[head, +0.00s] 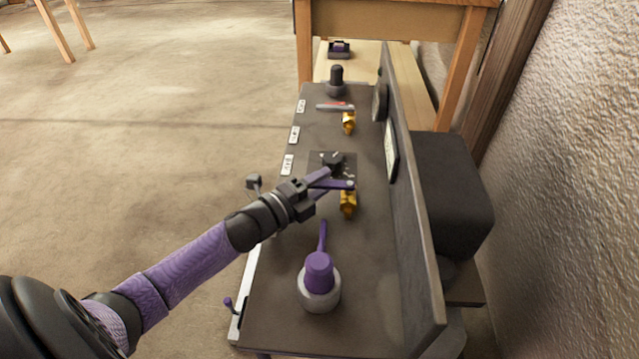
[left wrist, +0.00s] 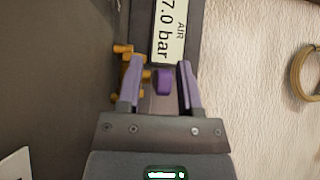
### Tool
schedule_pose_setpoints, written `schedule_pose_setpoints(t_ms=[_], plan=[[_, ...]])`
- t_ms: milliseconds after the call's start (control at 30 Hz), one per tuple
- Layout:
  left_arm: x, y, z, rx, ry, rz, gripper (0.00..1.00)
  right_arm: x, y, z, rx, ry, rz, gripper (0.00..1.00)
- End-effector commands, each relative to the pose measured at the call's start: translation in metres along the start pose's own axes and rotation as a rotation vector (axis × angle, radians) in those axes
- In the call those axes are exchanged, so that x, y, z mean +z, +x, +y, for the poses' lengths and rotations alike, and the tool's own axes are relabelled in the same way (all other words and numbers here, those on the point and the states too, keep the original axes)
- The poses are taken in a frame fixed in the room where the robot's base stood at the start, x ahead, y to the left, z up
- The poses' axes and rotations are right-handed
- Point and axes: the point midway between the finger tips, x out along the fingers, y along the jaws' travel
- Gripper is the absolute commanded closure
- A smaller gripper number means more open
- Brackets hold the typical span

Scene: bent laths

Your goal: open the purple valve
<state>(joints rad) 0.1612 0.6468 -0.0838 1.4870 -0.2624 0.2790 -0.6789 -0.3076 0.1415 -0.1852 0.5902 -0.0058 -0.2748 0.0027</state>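The purple valve has a brass body (head: 348,203) and a purple lever (head: 340,184), and sits on the dark bench panel. The lever's end (left wrist: 163,82) also shows in the left wrist view. My left gripper (head: 327,182), with purple fingers, is at this lever. In the left wrist view its fingers stand on either side of the lever end, with a visible gap on each side, so it is open around the lever. The brass body is partly hidden behind the left finger there. My right gripper is not in view.
Farther back is another brass valve (head: 348,122) with a red lever (head: 335,106). A purple-capped grey round fitting (head: 319,285) stands nearer. A black knob (head: 333,160) is beside my gripper. An upright board (head: 412,210) with a gauge label (left wrist: 170,30) bounds the right. The left floor is free.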

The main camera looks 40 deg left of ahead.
Motion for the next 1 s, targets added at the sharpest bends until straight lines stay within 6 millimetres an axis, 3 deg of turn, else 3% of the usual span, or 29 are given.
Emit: schedule_pose_setpoints(t_ms=[33,200,1000], plan=[[0.0,-0.0001,0.0,0.0,0.0,0.0,0.67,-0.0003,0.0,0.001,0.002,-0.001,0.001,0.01],[-0.0001,-0.0002,0.0001,0.0,0.0,0.0,1.0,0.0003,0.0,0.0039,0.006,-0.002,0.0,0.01],[-0.0002,-0.0004,0.0007,0.001,0.0,0.0,1.0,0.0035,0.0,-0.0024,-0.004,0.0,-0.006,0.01]])
